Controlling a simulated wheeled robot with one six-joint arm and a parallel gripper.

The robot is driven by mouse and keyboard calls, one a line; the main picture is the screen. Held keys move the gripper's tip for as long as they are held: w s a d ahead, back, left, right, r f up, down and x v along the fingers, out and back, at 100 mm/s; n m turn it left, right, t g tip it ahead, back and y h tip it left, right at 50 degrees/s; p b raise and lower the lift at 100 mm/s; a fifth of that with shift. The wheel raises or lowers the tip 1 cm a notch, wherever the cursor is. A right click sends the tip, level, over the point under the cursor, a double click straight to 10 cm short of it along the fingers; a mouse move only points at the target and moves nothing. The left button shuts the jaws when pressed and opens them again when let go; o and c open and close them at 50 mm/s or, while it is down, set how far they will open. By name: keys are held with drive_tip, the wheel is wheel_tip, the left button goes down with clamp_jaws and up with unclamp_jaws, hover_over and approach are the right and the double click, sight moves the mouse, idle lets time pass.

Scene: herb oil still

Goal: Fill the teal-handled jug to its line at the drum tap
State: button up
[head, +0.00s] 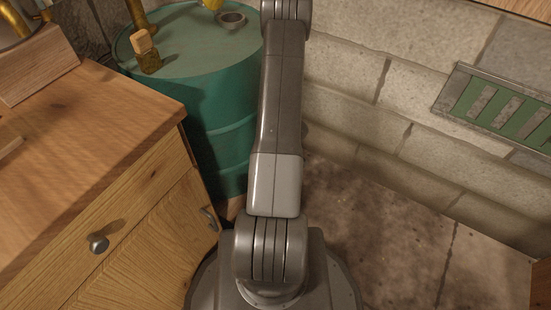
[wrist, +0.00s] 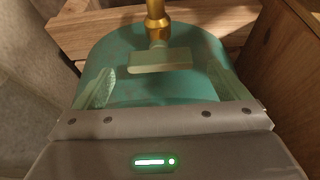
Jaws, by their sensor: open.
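A teal drum (head: 222,110) stands behind my arm in the head view. A teal rounded surface, apparently the drum (wrist: 150,88), fills the middle of the wrist view. A brass fitting (wrist: 157,22), which looks like a tap, shows at the top there, with a pale green crossbar (wrist: 160,61) below it. My gripper (wrist: 160,88) is open, with its fingers apart left and right of the crossbar and nothing seen held. In the head view the gripper is out of frame. I cannot make out a teal-handled jug in either view.
A small corked bottle (head: 147,52) and a grey ring-shaped piece (head: 232,19) are on the drum top. A wooden cabinet (head: 120,215) stands close on the left. A stone wall (head: 380,130) with a metal-framed vent (head: 500,106) is at the right. The floor (head: 400,230) at right is clear.

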drive_tip(key=shift+x, duration=0.85)
drive_tip(key=shift+c, duration=0.2)
drive_tip(key=c, duration=1)
drive_tip(key=shift+r+n+p, duration=0.3)
drive_tip(key=shift+p, duration=0.4)
drive_tip(key=n+g+p, duration=0.1)
drive_tip(key=n+p, duration=0.1)
drive_tip(key=p, duration=0.3)
drive_tip(key=shift+w+y, duration=0.1)
drive_tip(key=shift+y, duration=0.3)
drive_tip(key=shift+n, duration=0.4)
drive_tip(key=shift+f+p, duration=0.25)
drive_tip(key=shift+p, duration=0.05)
drive_tip(key=shift+r+p, duration=0.15)
drive_tip(key=shift+p, duration=0.2)
